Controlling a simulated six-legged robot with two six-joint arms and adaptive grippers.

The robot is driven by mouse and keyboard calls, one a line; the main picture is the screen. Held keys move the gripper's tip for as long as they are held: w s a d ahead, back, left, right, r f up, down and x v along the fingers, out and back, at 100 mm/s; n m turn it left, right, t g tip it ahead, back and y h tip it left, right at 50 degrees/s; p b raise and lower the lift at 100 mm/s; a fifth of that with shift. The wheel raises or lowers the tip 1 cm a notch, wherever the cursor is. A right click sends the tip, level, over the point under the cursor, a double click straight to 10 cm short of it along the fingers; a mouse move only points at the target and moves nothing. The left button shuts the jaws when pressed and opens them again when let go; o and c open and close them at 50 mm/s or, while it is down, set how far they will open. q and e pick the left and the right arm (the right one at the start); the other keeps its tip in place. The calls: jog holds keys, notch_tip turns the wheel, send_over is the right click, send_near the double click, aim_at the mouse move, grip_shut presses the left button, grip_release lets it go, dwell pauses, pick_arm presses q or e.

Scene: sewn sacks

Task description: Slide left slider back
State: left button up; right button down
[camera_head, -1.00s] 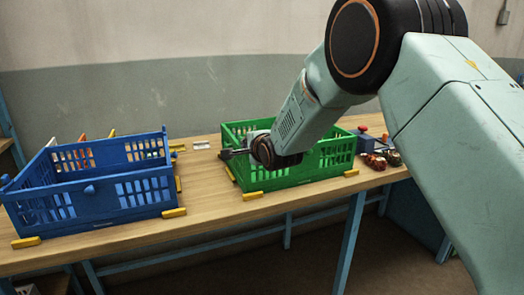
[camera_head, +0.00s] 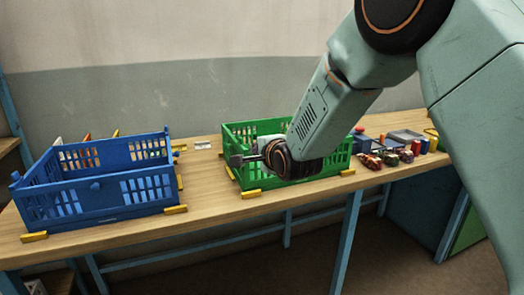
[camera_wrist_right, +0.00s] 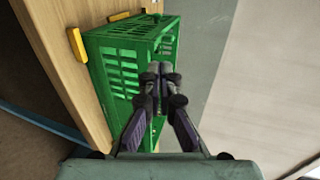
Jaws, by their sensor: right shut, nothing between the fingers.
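I cannot make out a part that is clearly the left slider. In the right wrist view the closed fingers (camera_wrist_right: 158,72) show empty in front of the green crate (camera_wrist_right: 125,40). My left gripper is not in view.
Yellow blocks (camera_head: 251,194) lie at the crates' corners on the wooden table (camera_head: 218,207). Several small coloured items (camera_head: 392,158) and a grey tray (camera_head: 405,136) lie right of the green crate.

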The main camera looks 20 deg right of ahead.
jog(key=s+f+n+g, duration=0.7)
jog(key=s+f+n, duration=0.8)
jog(key=s+f, duration=0.75)
jog(key=s+f+g, duration=0.2)
jog(key=s+f, duration=0.3)
jog(key=s, duration=0.4)
jog(key=s+f+n+g+b, duration=0.1)
jog(key=s+f+g, duration=0.2)
jog(key=s, duration=0.6)
jog(key=s+f+n+g, duration=0.1)
jog(key=s+f+g, duration=0.1)
jog(key=s+f, duration=0.5)
jog(key=s, duration=0.3)
jog(key=shift+f+g, duration=0.3)
jog(key=shift+f, duration=0.1)
